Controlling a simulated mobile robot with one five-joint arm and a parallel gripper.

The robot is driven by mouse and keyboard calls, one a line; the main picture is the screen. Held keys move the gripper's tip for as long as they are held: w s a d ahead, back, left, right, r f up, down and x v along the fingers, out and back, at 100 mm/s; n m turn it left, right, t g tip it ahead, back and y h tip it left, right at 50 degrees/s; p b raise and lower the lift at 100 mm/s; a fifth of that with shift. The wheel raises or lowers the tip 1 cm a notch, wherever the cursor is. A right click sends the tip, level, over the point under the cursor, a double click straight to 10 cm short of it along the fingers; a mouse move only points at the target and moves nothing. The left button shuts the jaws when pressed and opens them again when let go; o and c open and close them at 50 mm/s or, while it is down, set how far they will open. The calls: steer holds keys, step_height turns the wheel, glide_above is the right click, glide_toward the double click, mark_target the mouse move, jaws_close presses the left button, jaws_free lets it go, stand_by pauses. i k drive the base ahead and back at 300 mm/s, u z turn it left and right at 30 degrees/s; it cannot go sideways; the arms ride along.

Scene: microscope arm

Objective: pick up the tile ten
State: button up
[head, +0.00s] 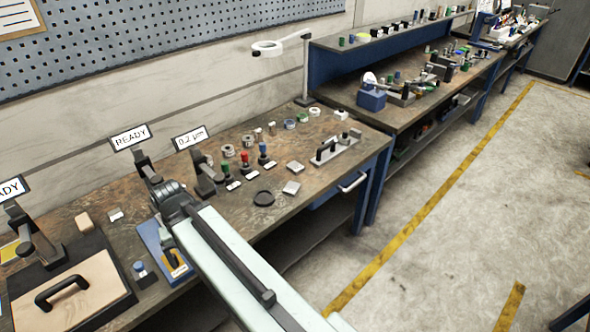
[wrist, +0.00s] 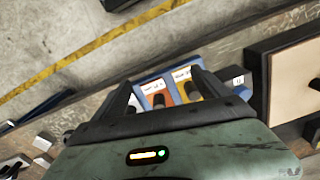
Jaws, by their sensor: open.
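A blue holder (head: 150,238) stands near the bench's front edge in the head view, partly hidden by my arm. In the wrist view the holder (wrist: 178,66) shows between my fingers, with several labelled pieces in it. A white piece (wrist: 133,103), an orange piece (wrist: 150,88) and another labelled piece (wrist: 183,76) sit side by side. The labels are too small to read, so I cannot tell which is the tile ten. My gripper (wrist: 166,88) is open and empty above the holder. In the head view its fingers are hard to make out.
A wooden-topped box with a black handle (head: 62,290) stands left of the holder. A small blue-topped piece (head: 139,267) lies beside it.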

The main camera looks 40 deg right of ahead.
mark_target(295, 168)
steer(key=u, duration=0.05)
steer(key=k, duration=0.5)
steer(key=u, duration=1.4)
steer(key=i, duration=1.25)
steer(key=z, duration=3.25)
steer(key=i, duration=1.05)
steer(key=u, duration=0.05)
